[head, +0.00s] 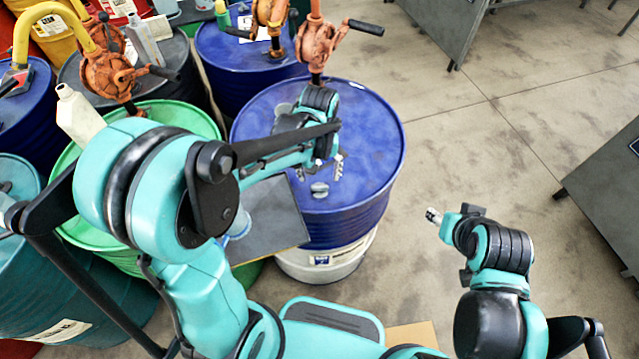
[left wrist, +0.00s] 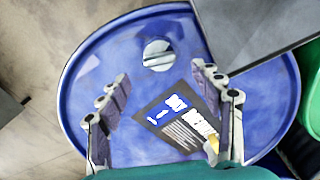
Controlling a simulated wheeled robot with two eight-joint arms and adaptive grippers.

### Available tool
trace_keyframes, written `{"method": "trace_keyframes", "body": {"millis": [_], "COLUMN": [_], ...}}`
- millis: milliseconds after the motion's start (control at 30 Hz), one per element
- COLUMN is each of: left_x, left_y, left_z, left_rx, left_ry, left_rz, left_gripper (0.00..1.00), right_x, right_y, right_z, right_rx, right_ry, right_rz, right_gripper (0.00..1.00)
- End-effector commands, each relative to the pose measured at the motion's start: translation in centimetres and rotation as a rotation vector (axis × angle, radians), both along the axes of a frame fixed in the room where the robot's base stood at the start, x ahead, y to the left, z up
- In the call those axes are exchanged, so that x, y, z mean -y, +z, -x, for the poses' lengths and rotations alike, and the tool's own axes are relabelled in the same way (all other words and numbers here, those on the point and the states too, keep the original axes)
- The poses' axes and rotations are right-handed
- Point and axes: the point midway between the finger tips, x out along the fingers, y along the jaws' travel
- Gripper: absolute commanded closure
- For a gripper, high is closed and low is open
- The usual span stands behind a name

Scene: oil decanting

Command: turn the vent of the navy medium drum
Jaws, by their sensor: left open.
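The navy medium drum (head: 375,150) stands in the middle of the head view, with a white band low on its side. Its vent (head: 319,189), a round grey cap with a raised bar, sits on the lid near the front. The vent also shows in the left wrist view (left wrist: 158,55), uncovered. My left gripper (head: 321,170) hangs over the lid, just behind the vent in the head view. In the left wrist view its fingers are spread and empty, with the vent ahead beyond the fingertips. My right gripper (head: 433,215) is off to the right, away from the drum.
An orange hand pump (head: 318,45) rises from the back of the drum. A dark flat panel (head: 270,225) lies at the drum's front left. A green drum (head: 185,110) and other drums crowd the left. Grey tables stand at the right; the floor between is clear.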

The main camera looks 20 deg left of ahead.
Motion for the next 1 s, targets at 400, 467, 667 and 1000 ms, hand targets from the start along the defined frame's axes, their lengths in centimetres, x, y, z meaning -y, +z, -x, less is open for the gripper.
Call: {"method": "trace_keyframes", "body": {"millis": [400,467,667,1000], "left_x": [0.0,0.0,0.0,0.0], "left_y": [-5.3,-5.4,-5.4,-5.4], "left_z": [0.0,0.0,0.0,0.0], "left_rx": [0.002,0.002,0.002,0.002], "left_ry": [-0.001,-0.001,-0.001,-0.002], "left_rz": [0.0,0.0,0.0,0.0], "left_gripper": [0.34,0.34,0.34,0.84], "right_x": [0.0,0.0,0.0,0.0], "right_y": [-1.9,-1.9,-1.8,-1.8], "right_z": [0.0,0.0,0.0,0.0], "right_rx": [0.0,0.0,0.0,0.0], "right_ry": [0.0,0.0,0.0,0.0], "right_rz": [0.0,0.0,0.0,0.0], "right_gripper": [0.53,0.53,0.53,0.53]}}
